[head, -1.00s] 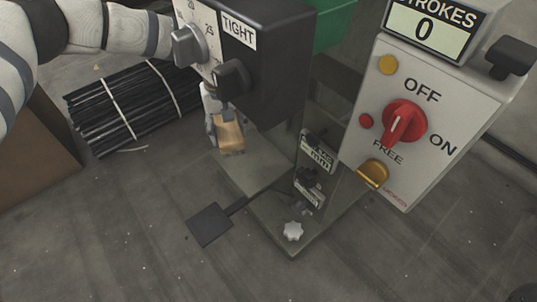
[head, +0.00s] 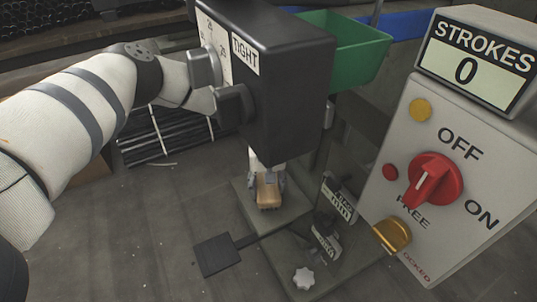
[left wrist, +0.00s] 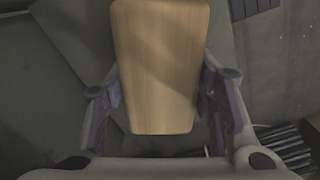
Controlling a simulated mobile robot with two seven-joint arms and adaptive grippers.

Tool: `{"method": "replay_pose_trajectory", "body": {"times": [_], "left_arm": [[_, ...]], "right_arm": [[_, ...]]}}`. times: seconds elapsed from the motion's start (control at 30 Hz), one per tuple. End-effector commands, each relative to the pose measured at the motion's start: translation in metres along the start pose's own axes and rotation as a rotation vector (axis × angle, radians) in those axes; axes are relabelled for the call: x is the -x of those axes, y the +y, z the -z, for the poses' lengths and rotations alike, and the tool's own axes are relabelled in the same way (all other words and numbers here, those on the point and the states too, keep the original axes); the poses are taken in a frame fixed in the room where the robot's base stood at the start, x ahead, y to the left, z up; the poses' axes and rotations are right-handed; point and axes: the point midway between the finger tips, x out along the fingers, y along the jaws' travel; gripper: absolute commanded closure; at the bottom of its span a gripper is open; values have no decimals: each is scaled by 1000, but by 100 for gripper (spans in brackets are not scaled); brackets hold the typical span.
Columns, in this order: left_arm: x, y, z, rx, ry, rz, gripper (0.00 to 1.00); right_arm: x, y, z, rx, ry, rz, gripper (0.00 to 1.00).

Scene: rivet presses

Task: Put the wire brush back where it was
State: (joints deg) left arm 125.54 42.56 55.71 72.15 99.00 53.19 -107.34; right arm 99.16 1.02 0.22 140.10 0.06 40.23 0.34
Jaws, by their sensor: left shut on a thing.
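My left gripper (head: 267,181) is shut on the wire brush (head: 268,193), which shows as a pale wooden block below the press's dark head. In the left wrist view the brush's wooden back (left wrist: 160,65) lies between the two fingers of the gripper (left wrist: 163,108). The bristles are hidden. In the head view the brush appears over the press's grey base plate (head: 290,205); I cannot tell whether it touches the plate. My right gripper is not in view.
The press head (head: 285,85) with its TIGHT dial partly hides my left wrist. A control box (head: 440,140) stands at the right, its counter showing 0. A foot pedal (head: 217,254) lies in front, a green bin (head: 350,45) behind. Bundled black rods (head: 165,145) lie at the left.

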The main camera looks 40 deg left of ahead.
Motion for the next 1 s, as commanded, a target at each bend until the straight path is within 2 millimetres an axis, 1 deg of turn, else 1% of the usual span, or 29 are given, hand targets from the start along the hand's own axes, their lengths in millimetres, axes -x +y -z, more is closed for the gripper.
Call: {"method": "replay_pose_trajectory", "body": {"times": [0.1, 0.23, 0.27, 0.3, 0.33, 0.6, 0.67, 0.77, 0.9, 1.0], "left_arm": [[2, 0, 0, 0, 1, -1, 72], [-3, 0, 0, 0, 0, 0, 72], [-2, 0, 0, 0, 0, 0, 45], [-2, 0, 0, 0, 0, -1, 36], [-2, 0, 0, 0, 1, -1, 29], [-1, 0, 0, 0, 1, -1, 29], [4, 0, 0, 0, 2, -2, 29], [22, 1, 1, 0, 4, -6, 29], [54, 1, 1, -1, 4, -5, 29], [70, 0, 1, 0, 3, -3, 29]], "right_arm": [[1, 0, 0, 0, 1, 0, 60], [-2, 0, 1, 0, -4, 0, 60], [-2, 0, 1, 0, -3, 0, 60], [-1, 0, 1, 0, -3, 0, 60], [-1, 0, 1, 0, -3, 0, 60], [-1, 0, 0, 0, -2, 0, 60], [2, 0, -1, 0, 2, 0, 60], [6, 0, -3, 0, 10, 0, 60], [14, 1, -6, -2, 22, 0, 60], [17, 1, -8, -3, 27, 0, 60]]}}
